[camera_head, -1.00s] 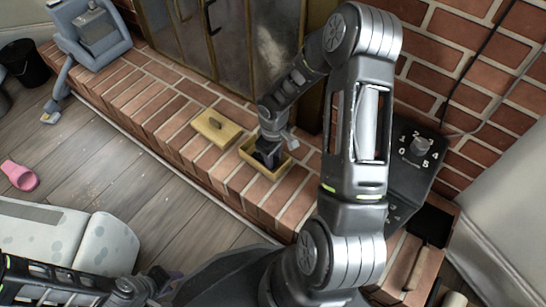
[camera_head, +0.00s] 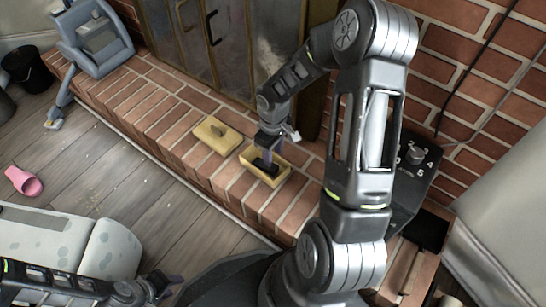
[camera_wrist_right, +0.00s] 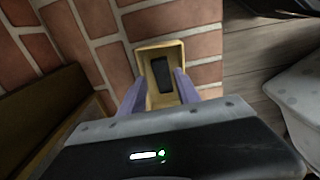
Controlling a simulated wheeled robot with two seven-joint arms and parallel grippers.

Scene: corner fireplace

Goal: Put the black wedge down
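The black wedge (camera_head: 262,167) lies inside the open yellow box (camera_head: 279,180) on the brick ledge. In the right wrist view the wedge (camera_wrist_right: 161,74) rests on the floor of the box (camera_wrist_right: 160,48). My right gripper (camera_head: 268,152) is just above the box. In the right wrist view its two purple fingers (camera_wrist_right: 159,88) are spread wide apart, with nothing between them in contact with the wedge. My left gripper (camera_head: 168,286) is low at the left, far from the box; its finger opening is too small to make out.
A yellow lid (camera_head: 215,133) with a handle lies on the brick ledge (camera_head: 150,103) left of the box. Metal fireplace doors (camera_head: 205,40) stand behind. A black dial panel (camera_head: 416,160) is at the right. A pink cup-like object (camera_head: 24,182) lies on the floor.

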